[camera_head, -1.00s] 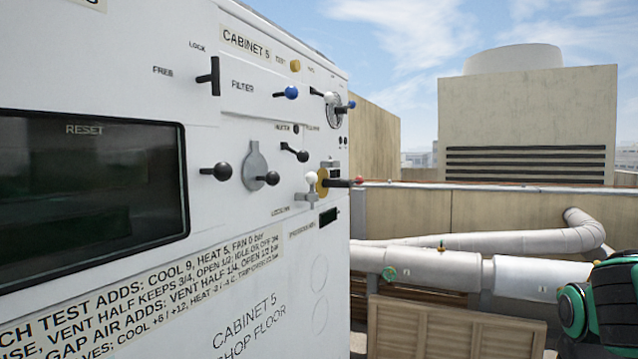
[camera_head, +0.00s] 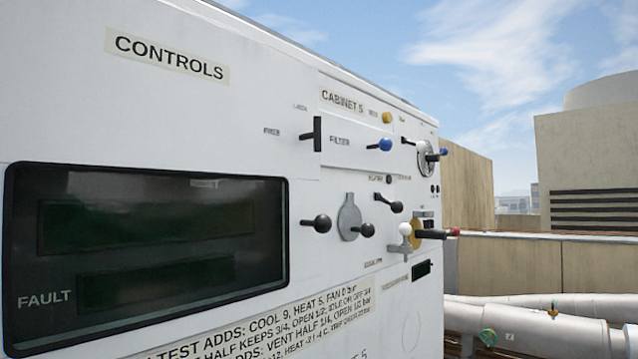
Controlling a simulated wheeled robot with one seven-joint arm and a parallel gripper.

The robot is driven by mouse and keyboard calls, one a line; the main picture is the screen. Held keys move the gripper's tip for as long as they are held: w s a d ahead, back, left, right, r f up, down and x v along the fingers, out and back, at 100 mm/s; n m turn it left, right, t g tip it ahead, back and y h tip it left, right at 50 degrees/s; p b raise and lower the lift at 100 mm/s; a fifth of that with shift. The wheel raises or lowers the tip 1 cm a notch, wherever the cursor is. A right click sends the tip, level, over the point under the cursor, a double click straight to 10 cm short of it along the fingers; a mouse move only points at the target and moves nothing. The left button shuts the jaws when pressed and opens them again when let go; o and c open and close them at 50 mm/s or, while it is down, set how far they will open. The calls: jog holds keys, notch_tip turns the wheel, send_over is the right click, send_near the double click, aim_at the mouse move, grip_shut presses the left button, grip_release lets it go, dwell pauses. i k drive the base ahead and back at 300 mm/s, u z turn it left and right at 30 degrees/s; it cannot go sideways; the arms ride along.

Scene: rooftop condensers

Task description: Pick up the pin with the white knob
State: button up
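The pin's knob sits above a small grey bracket (camera_head: 400,249). I cannot tell how deep the pin sits. My gripper is not in view, and no part of my arm shows now.
The cabinet front (camera_head: 90,120) fills the left and middle, with a dark display (camera_head: 150,260). Black-knobbed levers (camera_head: 322,223), a blue knob (camera_head: 385,144) and a yellow button (camera_head: 387,118) stick out near the pin. Pipes (camera_head: 540,341) run along the lower right.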

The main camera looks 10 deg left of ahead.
aim_at(405, 229)
jog(key=k, duration=1.2)
jog(key=z, duration=0.65)
jog(key=i, duration=1.8)
jog(key=u, duration=0.3)
